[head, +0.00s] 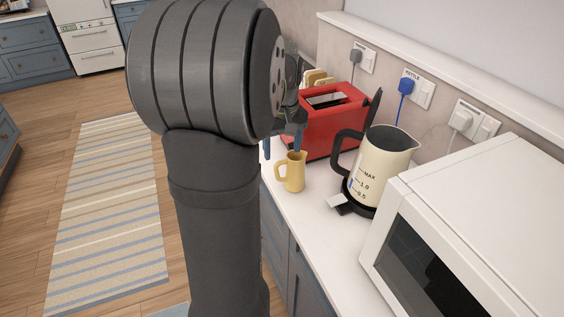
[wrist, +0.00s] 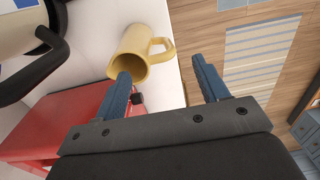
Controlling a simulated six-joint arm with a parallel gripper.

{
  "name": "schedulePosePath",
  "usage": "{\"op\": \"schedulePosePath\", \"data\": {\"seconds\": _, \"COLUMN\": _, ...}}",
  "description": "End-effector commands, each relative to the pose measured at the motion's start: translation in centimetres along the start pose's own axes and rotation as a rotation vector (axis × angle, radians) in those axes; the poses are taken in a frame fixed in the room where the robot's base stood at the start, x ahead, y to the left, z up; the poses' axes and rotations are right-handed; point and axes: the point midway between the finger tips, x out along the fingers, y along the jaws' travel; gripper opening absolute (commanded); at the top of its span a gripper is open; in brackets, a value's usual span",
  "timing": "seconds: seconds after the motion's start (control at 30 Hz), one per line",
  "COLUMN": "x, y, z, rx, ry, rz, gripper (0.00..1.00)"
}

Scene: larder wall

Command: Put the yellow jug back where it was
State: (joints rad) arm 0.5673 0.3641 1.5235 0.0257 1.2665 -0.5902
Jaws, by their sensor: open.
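The yellow jug (head: 291,172) stands upright on the white counter, close to its front edge, in front of the red toaster. Its handle points left in the head view. In the wrist view the jug (wrist: 130,45) lies beyond the fingertips, with its open mouth towards me and its handle to the right. My gripper (wrist: 163,72) is open and empty, its blue fingers apart. The left finger overlaps the jug's rim in that view; I cannot tell whether they touch. In the head view my gripper (head: 283,142) is above the jug, partly hidden by my arm.
A red toaster (head: 335,125) stands behind the jug. A cream kettle (head: 383,160) on a black base is to the jug's right, with a white microwave (head: 480,200) nearer. Plugs and sockets line the wall. Open floor with a striped rug (head: 110,210) lies left of the counter.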

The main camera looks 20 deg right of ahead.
Motion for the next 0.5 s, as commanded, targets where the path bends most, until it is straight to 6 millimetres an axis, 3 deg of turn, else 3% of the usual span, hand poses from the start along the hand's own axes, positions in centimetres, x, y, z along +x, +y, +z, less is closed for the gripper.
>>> {"op": "schedulePosePath", "data": {"seconds": 0.2, "x": -2.9, "y": 0.0, "z": 0.0, "rx": 0.000, "ry": 0.001, "rz": 0.001, "gripper": 0.67}}
{"op": "schedulePosePath", "data": {"seconds": 0.5, "x": -3.4, "y": 0.0, "z": 0.0, "rx": 0.000, "ry": -0.001, "rz": 0.000, "gripper": 0.67}}
